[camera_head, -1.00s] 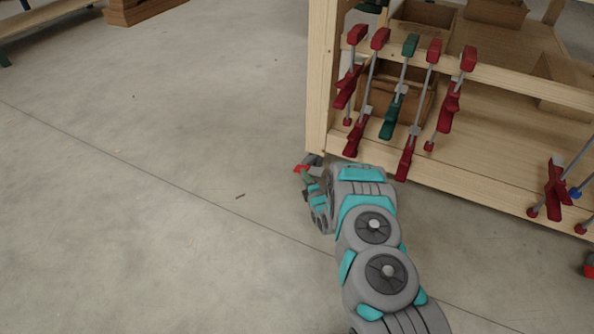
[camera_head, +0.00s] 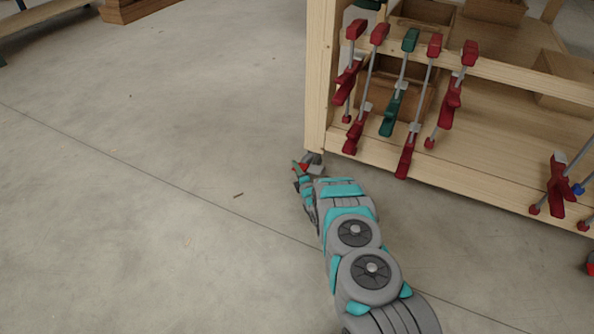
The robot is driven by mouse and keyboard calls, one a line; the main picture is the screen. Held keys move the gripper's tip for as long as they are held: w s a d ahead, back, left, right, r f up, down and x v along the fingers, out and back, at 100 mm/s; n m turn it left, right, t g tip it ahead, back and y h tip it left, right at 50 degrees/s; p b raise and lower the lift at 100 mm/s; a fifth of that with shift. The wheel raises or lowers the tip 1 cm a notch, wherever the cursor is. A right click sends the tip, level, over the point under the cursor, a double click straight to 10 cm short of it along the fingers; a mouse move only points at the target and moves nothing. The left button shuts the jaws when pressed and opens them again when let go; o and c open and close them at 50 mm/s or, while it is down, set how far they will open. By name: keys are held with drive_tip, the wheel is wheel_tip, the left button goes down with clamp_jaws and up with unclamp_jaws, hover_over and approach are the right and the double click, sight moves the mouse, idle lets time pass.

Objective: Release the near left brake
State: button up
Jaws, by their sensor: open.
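The wooden cart (camera_head: 316,95) stands on a caster (camera_head: 314,162) at its near left corner, under the front post. A small red brake tab (camera_head: 303,167) sticks out to the left of this caster. My gripper (camera_head: 298,168) is down near the floor at the tab, just left of the caster. It is open. The fingers and tab overlap in the picture, so I cannot tell whether they touch. Part of the caster is hidden behind my arm.
Red and green clamps (camera_head: 397,95) hang along the cart's front rails above my arm. Wooden boxes (camera_head: 425,15) stand on the cart. A bench (camera_head: 40,18) is at the far left.

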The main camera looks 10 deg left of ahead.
drive_tip(key=shift+w+a, duration=0.1)
drive_tip(key=shift+w, duration=0.1)
clamp_jaws()
idle(0.4)
